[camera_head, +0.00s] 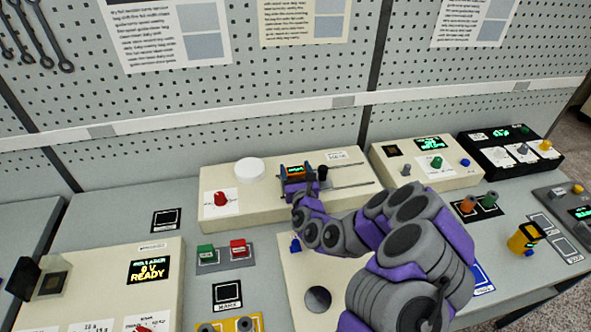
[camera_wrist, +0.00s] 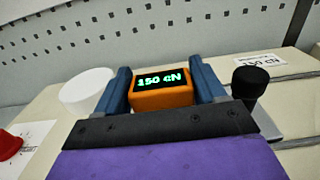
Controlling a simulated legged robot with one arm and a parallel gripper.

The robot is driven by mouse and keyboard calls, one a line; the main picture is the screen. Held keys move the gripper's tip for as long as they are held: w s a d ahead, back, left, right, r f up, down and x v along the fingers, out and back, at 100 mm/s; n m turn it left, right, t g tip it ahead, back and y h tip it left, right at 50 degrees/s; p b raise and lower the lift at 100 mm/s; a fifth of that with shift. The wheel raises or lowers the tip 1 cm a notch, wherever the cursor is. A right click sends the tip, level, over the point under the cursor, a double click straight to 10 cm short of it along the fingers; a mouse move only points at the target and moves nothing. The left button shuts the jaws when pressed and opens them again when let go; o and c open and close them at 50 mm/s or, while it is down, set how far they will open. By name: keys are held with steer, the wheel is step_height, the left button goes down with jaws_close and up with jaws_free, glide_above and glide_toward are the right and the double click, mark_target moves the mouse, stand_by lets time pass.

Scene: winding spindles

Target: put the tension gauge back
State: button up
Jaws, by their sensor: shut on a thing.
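The tension gauge, as I take it, is a small orange block (camera_wrist: 162,98) with a lit display reading "150 cN". It also shows in the head view (camera_head: 293,170), over the middle of a long cream unit (camera_head: 233,215). My gripper (camera_wrist: 162,78) has its blue fingers on either side of the orange block and is shut on it. In the head view my gripper (camera_head: 296,184) reaches the unit from the front. I cannot tell whether the block rests on the unit; its underside is hidden.
Beside the gauge are a white round disc (camera_head: 250,171), a red knob (camera_head: 221,199), a black knob (camera_wrist: 249,82) and thin metal rods (camera_head: 350,184). More instrument boxes (camera_head: 425,163) stand to the right. A pegboard wall (camera_head: 290,100) rises behind.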

mark_target(296, 172)
stand_by(0.3)
steer(key=o, duration=1.3)
steer(key=shift+f, duration=0.15)
steer(key=b, duration=0.3)
steer(key=shift+f, duration=0.25)
steer(key=p+v, duration=0.2)
steer(key=r+p+v, duration=0.1)
steer(key=p+v, duration=0.1)
steer(key=v, duration=0.1)
steer(key=shift+s+d+r+p, duration=0.1)
steer(key=shift+s+r+p, duration=0.05)
steer(key=shift+s+p, duration=0.15)
steer(key=shift+p+v, duration=5.8)
steer(key=shift+p, duration=1.75)
